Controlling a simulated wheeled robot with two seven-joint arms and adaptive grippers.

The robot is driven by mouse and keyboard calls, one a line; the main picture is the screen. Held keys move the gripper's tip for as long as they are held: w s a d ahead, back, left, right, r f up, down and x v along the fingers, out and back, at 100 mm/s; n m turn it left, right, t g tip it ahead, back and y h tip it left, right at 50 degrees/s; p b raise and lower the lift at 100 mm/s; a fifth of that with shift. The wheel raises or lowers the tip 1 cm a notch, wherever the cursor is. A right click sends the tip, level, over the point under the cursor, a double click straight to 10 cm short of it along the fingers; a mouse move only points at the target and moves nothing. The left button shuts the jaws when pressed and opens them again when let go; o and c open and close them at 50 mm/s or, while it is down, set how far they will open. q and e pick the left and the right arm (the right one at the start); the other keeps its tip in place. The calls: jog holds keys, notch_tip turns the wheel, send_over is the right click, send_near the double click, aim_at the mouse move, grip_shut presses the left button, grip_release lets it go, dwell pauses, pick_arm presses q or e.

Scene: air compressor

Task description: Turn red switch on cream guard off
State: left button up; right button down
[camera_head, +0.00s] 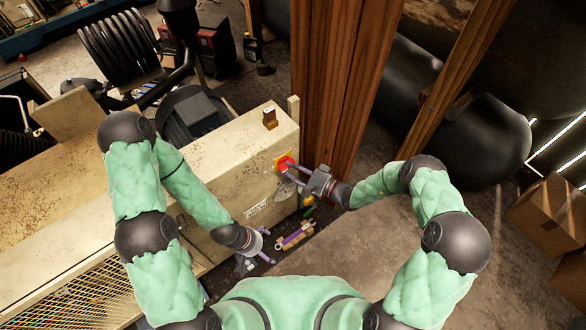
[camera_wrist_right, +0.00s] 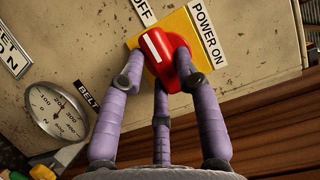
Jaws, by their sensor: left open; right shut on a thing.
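The red switch (camera_head: 285,163) sits on a yellow plate on the end of the cream guard (camera_head: 232,172). In the right wrist view the red switch (camera_wrist_right: 165,59) is a knob with a white line, on the yellow plate (camera_wrist_right: 203,41) between "OFF" and "POWER ON" labels. The white line is tilted, its upper end toward the "OFF" label. My right gripper (camera_head: 295,170) is shut on the red switch, and its purple fingers (camera_wrist_right: 160,80) surround the knob in the wrist view. My left gripper (camera_head: 266,245) is open and empty, low beside the guard's front face.
A round gauge (camera_wrist_right: 56,111) is on the panel near the switch. Brown wooden posts (camera_head: 340,80) stand just right of the guard's end. A purple-and-yellow item (camera_head: 296,235) lies near my left gripper. Cardboard boxes (camera_head: 550,215) stand at far right.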

jog(key=shift+a+r, duration=0.1)
jog(key=c, duration=0.9)
grip_release()
jog(key=shift+a, duration=0.1)
jog(key=v, duration=1.2)
jog(key=shift+w, duration=0.1)
